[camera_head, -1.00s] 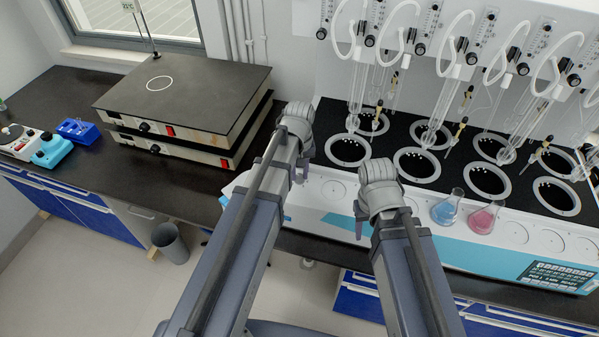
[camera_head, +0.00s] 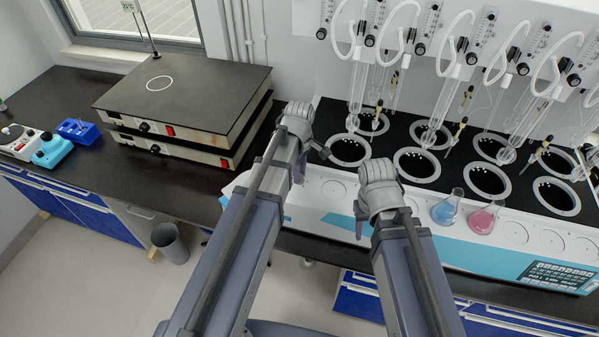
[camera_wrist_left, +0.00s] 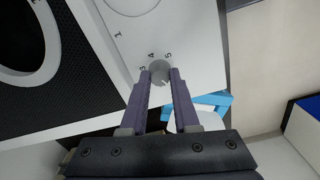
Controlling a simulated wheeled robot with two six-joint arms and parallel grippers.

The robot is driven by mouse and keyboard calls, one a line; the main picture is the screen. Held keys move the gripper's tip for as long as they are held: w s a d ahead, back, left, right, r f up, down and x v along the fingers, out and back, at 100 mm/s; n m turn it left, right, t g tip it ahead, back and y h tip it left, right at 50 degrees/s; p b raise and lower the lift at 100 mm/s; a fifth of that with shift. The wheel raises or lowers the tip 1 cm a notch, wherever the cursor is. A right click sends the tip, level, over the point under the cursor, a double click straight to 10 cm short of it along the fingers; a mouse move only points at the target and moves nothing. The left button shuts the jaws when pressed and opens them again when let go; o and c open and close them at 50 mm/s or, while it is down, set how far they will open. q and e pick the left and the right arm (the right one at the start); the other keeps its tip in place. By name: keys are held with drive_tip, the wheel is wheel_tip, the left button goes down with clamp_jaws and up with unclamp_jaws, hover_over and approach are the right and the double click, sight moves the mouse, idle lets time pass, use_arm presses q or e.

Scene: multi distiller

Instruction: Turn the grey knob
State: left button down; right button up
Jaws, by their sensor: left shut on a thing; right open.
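The grey knob (camera_wrist_left: 159,71) is a small round dial on a white panel (camera_wrist_left: 185,25) in the left wrist view. Printed numbers stand around it, among them 1, 3, 4 and 5. My left gripper (camera_wrist_left: 161,76) has its two purple-grey fingers on either side of the knob and is shut on it. In the head view the left arm's wrist hides the knob. My right gripper (camera_head: 359,222) hangs at the front edge of the white distiller (camera_head: 455,250); it is open, and I see nothing in it.
A blue flask (camera_head: 445,211) and a pink flask (camera_head: 484,219) stand on the distiller's white front ledge, right of my right arm. Glass tubes rise behind. Stacked black-topped hotplates (camera_head: 180,95) stand left of my left arm. A grey bin (camera_head: 170,243) is on the floor.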

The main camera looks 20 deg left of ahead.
use_arm(q)
drive_tip(key=shift+s+n, duration=0.1)
drive_tip(key=shift+n, duration=1.1)
drive_tip(key=c, duration=0.7)
unclamp_jaws()
drive_tip(key=shift+o, duration=0.2)
drive_tip(key=shift+r, duration=0.1)
wheel_tip(320, 180, up, 8)
drive_tip(key=p, duration=0.8)
drive_tip(key=shift+f, duration=0.2)
drive_tip(key=shift+f, duration=0.1)
